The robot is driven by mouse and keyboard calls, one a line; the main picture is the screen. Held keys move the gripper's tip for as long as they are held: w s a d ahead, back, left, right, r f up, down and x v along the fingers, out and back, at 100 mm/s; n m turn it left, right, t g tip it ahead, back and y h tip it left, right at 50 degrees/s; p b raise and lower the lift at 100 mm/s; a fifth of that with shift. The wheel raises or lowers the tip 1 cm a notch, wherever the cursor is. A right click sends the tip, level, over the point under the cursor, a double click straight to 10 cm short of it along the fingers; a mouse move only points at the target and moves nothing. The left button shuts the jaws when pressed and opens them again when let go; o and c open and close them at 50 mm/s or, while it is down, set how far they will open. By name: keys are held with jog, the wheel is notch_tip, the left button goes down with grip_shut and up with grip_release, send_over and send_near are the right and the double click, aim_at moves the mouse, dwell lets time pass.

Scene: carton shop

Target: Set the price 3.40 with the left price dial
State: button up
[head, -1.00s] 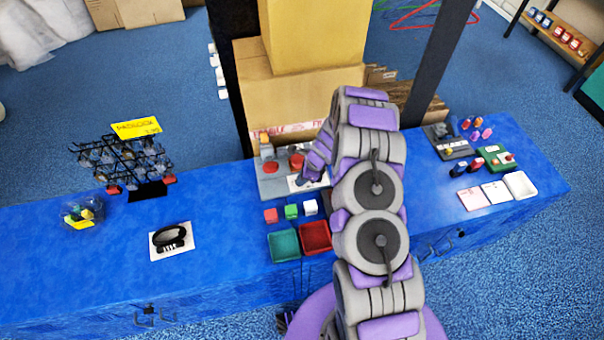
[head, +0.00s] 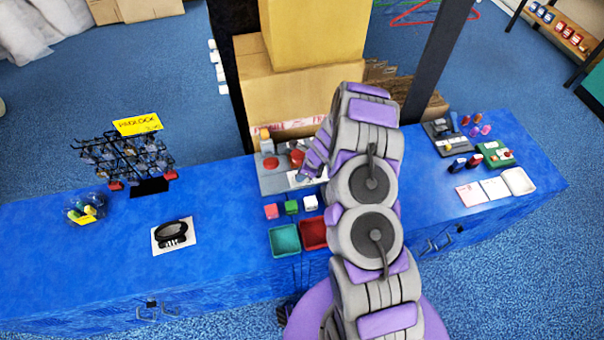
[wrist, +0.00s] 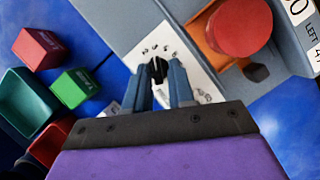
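The grey machine (wrist: 195,8) fills the top of the wrist view; in the head view it stands mid-table (head: 272,181), partly behind my arm. A small black dial knob (wrist: 158,68) sits on its white plate (wrist: 207,90) ringed with small marks, too small to read. My gripper (wrist: 159,75) points at the plate, one finger on each side of the knob. Whether the fingers touch the knob is unclear. In the head view my arm hides most of the plate and the fingertips.
Red (wrist: 38,47) and green (wrist: 75,87) blocks and a teal tray (wrist: 27,102) lie to the left.

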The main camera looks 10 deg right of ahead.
jog(key=shift+o, duration=1)
jog(key=p+v, duration=0.3)
jog(key=v, duration=1.4)
jog(key=shift+s+d+r, duration=0.1)
